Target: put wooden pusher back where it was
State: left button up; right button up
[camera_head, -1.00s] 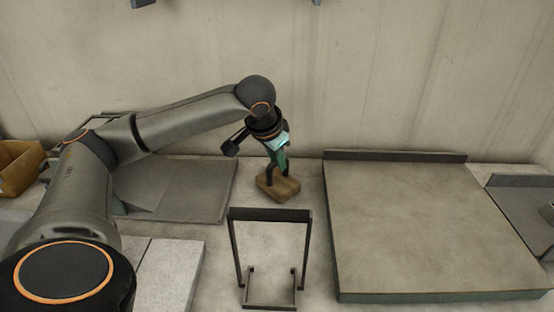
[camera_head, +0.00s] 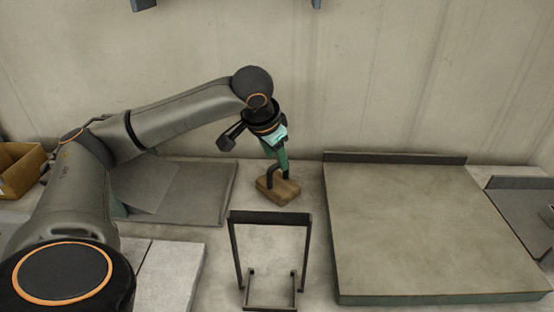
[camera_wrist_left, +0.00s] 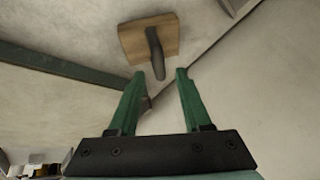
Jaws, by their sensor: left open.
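The wooden pusher, a brown wooden block (camera_head: 284,191) with a dark arched handle, stands on the worktop, handle up, behind the black frame. In the left wrist view its block (camera_wrist_left: 132,42) lies beyond the fingertips, with the handle (camera_wrist_left: 156,62) pointing back toward the gap between them. My left gripper (camera_head: 281,163) is just above the handle, pointing down. Its green fingers (camera_wrist_left: 160,74) are apart, with nothing held between them. The fingertips hide part of the handle in the head view. My right gripper is not seen.
A black upright frame (camera_head: 270,216) stands in front of the pusher. A large raised slab (camera_head: 430,225) with a dark back edge is to the right. A grey plate (camera_head: 205,190) lies left, and a cardboard box (camera_head: 20,170) is at the far left. The wall is close behind.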

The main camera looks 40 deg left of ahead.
pick_arm(q)
jog(key=p+v, duration=0.1)
jog(key=v, duration=0.8)
jog(key=shift+p, duration=0.3)
jog(key=shift+s+r, duration=0.1)
